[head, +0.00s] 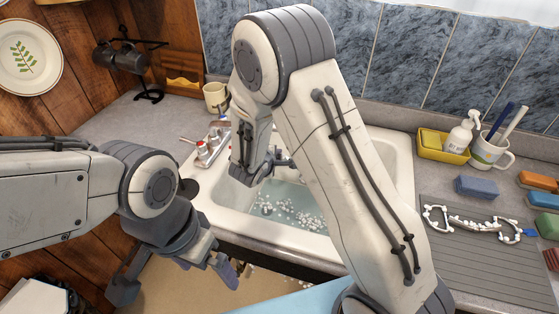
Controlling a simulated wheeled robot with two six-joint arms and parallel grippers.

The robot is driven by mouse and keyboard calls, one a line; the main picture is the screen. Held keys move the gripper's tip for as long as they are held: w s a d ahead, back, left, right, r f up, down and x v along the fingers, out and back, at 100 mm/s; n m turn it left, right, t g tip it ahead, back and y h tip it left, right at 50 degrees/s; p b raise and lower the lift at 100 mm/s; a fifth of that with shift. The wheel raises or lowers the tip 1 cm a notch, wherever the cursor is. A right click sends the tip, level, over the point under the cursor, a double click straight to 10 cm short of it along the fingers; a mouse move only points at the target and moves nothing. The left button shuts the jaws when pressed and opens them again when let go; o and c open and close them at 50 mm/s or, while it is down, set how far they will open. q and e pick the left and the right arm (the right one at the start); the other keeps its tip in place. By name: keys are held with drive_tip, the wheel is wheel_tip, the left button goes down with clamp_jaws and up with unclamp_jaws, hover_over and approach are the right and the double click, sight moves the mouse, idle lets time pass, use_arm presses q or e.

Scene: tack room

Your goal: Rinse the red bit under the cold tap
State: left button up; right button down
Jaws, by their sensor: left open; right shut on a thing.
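The sink (402,190) holds water with white bits of froth. The taps (203,150) stand at its back left edge, with a red mark on one and a blue-topped part behind, partly hidden by my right arm. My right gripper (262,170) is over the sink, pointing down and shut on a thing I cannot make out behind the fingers. My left gripper (178,274) is open and empty, low in front of the sink. I cannot make out a red bit.
A yellow caddy (443,152) with a spray bottle (462,132) and a mug of brushes (491,150) stand at the back right. A cream mug (216,97) and a dark mug rack (148,60) stand back left.

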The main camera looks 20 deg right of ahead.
drive_tip(key=shift+w+a, duration=0.6)
drive_tip(key=shift+a, duration=0.3)
drive_tip(key=shift+w+a, duration=0.1)
drive_tip(key=shift+a, duration=0.05)
drive_tip(key=shift+w+d+b, duration=0.1)
drive_tip(key=shift+d+b, duration=0.35)
drive_tip(key=shift+b, duration=0.15)
drive_tip(key=shift+w+d+b, duration=0.1)
drive_tip(key=shift+d+b, duration=0.3)
drive_tip(key=shift+d, duration=0.1)
drive_tip(key=shift+d, duration=0.35)
drive_tip(key=shift+a, duration=0.1)
drive_tip(key=shift+s+a+b, duration=0.45)
drive_tip(key=shift+s+b, duration=0.2)
drive_tip(key=shift+s, duration=0.1)
drive_tip(key=shift+s+a+b, duration=0.45)
drive_tip(key=shift+s+b, duration=0.2)
drive_tip(key=shift+s, duration=0.05)
drive_tip(key=shift+w, duration=0.1)
idle(0.4)
